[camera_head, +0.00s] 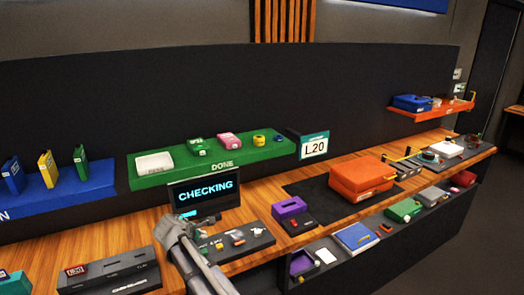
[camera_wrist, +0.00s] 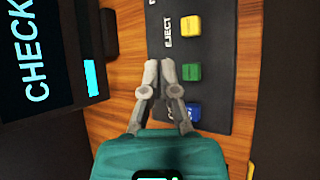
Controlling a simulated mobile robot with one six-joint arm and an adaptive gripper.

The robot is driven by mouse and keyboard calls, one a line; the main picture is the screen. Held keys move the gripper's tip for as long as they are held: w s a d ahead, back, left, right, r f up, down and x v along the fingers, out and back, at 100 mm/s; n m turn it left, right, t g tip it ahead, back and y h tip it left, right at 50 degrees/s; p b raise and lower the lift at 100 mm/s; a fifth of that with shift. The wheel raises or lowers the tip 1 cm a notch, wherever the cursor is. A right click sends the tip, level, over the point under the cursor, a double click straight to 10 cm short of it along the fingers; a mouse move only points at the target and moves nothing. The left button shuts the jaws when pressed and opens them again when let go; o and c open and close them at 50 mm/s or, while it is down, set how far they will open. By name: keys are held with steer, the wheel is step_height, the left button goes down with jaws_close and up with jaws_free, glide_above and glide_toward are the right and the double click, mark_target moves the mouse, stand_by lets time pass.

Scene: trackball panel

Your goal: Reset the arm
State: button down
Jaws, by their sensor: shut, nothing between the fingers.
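My gripper (camera_wrist: 166,66) is shut and empty in the wrist view, its two grey fingertips together beside the left edge of a dark panel (camera_wrist: 218,42) marked EJECT. Yellow (camera_wrist: 191,25), green (camera_wrist: 191,73) and blue (camera_wrist: 193,112) blocks or buttons are in a column on that panel, right of the fingers. I cannot tell how high the fingertips are above the surface. In the head view my grey arm (camera_head: 202,270) reaches up from the bottom edge to the wooden counter, in front of the screen. The arm hides part of the counter and panel there.
A dark screen (camera_head: 204,191) reads CHECKING, close to my arm. A green DONE shelf (camera_head: 150,189) is behind it. A purple box (camera_head: 290,207) and an orange case (camera_head: 360,176) are to the right. A dark slotted block (camera_head: 110,272) is left of my arm.

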steer(key=s+d+f+m+g, duration=0.2)
steer(key=d+m, duration=0.3)
steer(key=d, duration=0.7)
steer(key=s+d+f+m+g, duration=0.15)
steer(key=d+m, duration=0.35)
steer(key=d, duration=0.7)
steer(key=s+d+f+m+g+y, duration=0.1)
steer(key=s+d+m+g, duration=0.1)
steer(key=s+d+m, duration=0.4)
steer(key=s+d+f+m+g+y, duration=0.1)
steer(key=s+d+m, duration=0.5)
steer(key=d, duration=0.7)
steer(key=shift+s+g+y, duration=0.55)
steer(key=shift+g+y, duration=0.25)
steer(key=shift+g, duration=0.05)
